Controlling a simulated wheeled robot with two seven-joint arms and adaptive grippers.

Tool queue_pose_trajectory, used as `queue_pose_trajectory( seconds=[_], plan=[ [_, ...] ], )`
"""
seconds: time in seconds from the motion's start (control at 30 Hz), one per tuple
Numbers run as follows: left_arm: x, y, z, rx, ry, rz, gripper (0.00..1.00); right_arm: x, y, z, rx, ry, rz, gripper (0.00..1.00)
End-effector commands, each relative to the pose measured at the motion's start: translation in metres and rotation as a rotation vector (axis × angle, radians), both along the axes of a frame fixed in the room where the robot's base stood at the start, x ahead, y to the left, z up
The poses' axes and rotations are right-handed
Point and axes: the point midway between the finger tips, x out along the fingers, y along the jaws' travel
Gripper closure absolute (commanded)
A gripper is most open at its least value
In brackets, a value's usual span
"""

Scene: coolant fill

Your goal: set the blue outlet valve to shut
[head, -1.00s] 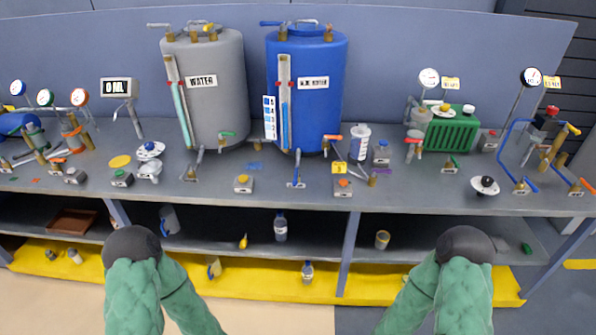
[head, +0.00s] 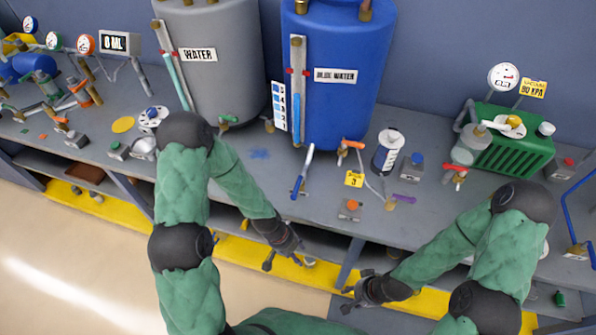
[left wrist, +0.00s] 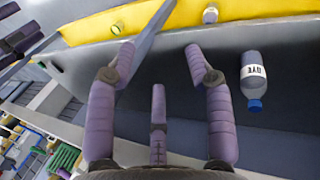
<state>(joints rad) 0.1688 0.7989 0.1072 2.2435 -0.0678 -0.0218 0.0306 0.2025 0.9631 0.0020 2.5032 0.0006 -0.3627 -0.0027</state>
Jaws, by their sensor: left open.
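The blue tank (head: 335,85), labelled as blue water, stands at the back of the bench. A valve with an orange handle (head: 353,144) sits at its lower right. A blue lever (head: 298,184) stands on the bench just in front of the tank. I cannot tell which of these is the outlet valve, or its set position. My left gripper (head: 284,262) is open and empty, below and in front of the bench edge, apart from both. It also shows in the left wrist view (left wrist: 160,52) with spread fingers. My right gripper (head: 352,290) looks open and empty, lower right.
A grey water tank (head: 215,85) stands left of the blue one. A yellow numbered tag (head: 354,179) and a white canister (head: 388,150) are right of the blue lever. A green unit (head: 515,140) is further right.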

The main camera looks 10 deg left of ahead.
Motion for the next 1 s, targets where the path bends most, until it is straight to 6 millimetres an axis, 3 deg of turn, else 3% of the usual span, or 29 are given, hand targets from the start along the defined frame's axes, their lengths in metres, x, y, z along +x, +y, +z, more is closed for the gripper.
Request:
queue_pose_trajectory(
  seconds=[0.03, 0.27, 0.4, 0.6, 0.7, 0.8, 1.0],
  plan=[
    [0.012, 0.003, 0.03, 0.003, -0.005, -0.007, 0.48, -0.001, 0.0, 0.024, 0.0, 0.002, 0.001, 0.6],
    [0.064, 0.019, 0.115, 0.029, -0.014, -0.056, 0.48, -0.001, 0.0, 0.073, 0.001, 0.003, 0.001, 0.6],
    [0.106, 0.032, 0.17, 0.07, -0.026, -0.109, 0.48, -0.001, 0.0, 0.079, 0.0, 0.002, 0.001, 0.6],
    [0.141, 0.047, 0.243, 0.127, -0.03, -0.152, 0.48, -0.001, 0.0, 0.09, 0.0, 0.002, 0.001, 0.6],
    [0.148, 0.052, 0.264, 0.145, -0.028, -0.162, 0.48, 0.0, 0.0, 0.092, 0.0, 0.002, 0.001, 0.6],
    [0.15, 0.054, 0.269, 0.153, -0.025, -0.166, 0.48, 0.0, 0.0, 0.092, 0.0, 0.002, 0.001, 0.6],
    [0.149, 0.05, 0.246, 0.153, -0.021, -0.167, 0.48, 0.0, 0.0, 0.089, 0.0, 0.001, 0.0, 0.6]
  ],
)
